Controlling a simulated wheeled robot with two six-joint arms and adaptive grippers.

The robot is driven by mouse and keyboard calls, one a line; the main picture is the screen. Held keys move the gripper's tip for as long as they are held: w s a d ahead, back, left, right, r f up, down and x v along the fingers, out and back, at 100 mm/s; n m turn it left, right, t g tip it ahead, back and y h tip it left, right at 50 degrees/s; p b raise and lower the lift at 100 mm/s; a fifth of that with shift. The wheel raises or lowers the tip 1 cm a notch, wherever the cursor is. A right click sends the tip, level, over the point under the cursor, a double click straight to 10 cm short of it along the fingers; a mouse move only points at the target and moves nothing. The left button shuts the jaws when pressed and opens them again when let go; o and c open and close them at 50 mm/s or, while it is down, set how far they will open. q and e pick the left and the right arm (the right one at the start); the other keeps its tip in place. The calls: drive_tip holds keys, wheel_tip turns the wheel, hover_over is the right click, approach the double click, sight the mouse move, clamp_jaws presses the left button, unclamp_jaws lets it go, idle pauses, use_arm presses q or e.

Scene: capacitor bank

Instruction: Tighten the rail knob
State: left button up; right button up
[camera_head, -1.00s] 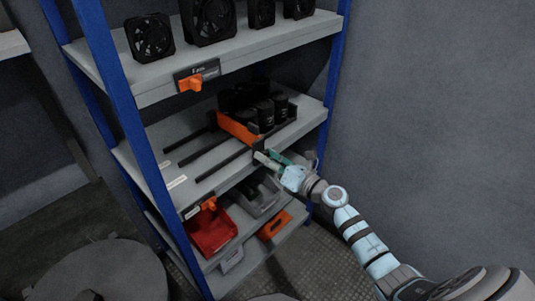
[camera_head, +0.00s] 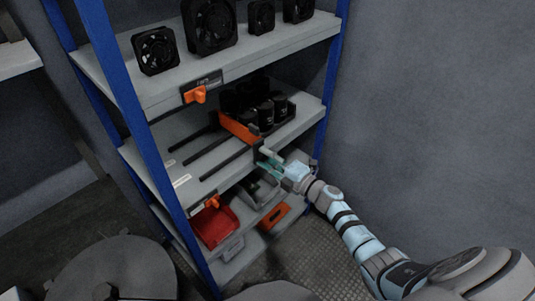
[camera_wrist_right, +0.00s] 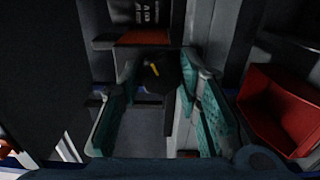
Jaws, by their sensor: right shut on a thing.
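The rail knob (camera_wrist_right: 160,72) is black with a yellow mark on its face. In the right wrist view it sits between the two teal fingers of my right gripper (camera_wrist_right: 163,85), which is shut on it. In the head view my right gripper (camera_head: 266,160) is at the front edge of the middle shelf (camera_head: 222,181), in front of the orange-fronted block (camera_head: 238,128). The knob is too small and covered to make out there. My left gripper is not in view.
Black rails (camera_head: 213,163) run along the middle shelf, with black capacitors (camera_head: 265,114) behind the orange front. Black fans (camera_head: 155,51) stand on the upper shelf above an orange knob (camera_head: 196,95). A red bin (camera_head: 214,224) is below. A blue post (camera_head: 325,95) stands close right.

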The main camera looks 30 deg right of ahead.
drive_tip(key=m+p, duration=0.2)
drive_tip(key=m, duration=0.3)
drive_tip(key=shift+m, duration=0.3)
idle(0.4)
drive_tip(key=o, duration=1.2)
drive_tip(key=shift+c, duration=0.2)
drive_tip(key=v, duration=1.2)
drive_tip(key=shift+d+f, duration=0.1)
drive_tip(key=shift+d, duration=0.05)
